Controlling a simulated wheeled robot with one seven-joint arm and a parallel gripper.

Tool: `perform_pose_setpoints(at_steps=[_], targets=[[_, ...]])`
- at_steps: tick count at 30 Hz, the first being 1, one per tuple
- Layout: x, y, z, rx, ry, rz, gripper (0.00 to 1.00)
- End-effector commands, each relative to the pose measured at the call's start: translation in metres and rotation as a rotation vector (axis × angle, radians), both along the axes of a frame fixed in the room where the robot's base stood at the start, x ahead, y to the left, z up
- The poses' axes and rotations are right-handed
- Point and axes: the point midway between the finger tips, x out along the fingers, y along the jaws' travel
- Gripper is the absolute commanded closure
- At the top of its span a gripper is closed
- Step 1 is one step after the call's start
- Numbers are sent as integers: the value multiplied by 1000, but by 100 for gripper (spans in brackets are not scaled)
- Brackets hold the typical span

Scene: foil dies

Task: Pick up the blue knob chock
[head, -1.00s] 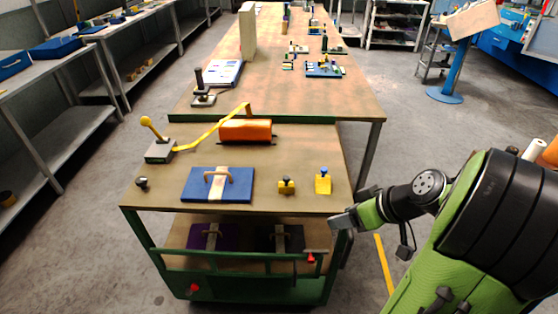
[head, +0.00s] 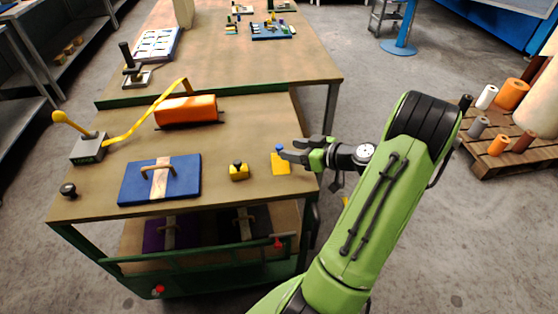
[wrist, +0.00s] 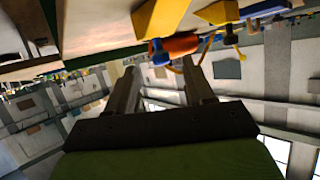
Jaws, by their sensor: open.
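The blue knob chock (head: 281,166), a yellow block with a blue knob on top, stands upright near the right edge of the cart top. My gripper (head: 292,150) is open and empty, pointing left, with its fingers close to the right of the blue knob. In the head view I cannot tell whether they touch it. The wrist view is turned over: the chock's yellow body (wrist: 160,16) shows at the top, its blue knob hanging just beyond the open fingers (wrist: 160,68).
A similar yellow chock with a black knob (head: 238,172) stands just left. A blue board with a handle (head: 132,186), an orange roller (head: 185,110), a yellow-handled lever (head: 88,148) and a black knob (head: 68,190) are also on the cart. A long table (head: 215,60) stands behind.

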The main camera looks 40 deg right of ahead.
Motion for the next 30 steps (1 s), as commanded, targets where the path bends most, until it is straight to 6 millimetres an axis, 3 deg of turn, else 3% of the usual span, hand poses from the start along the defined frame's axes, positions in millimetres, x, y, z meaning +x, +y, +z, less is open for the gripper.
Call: perform_pose_setpoints(at_steps=[9, 17, 27, 30], targets=[[46, 10, -18, 0, 1, 3, 48], [52, 10, -19, 0, 1, 0, 48], [51, 11, -19, 0, 1, 0, 98], [52, 11, -19, 0, 1, 0, 100]])
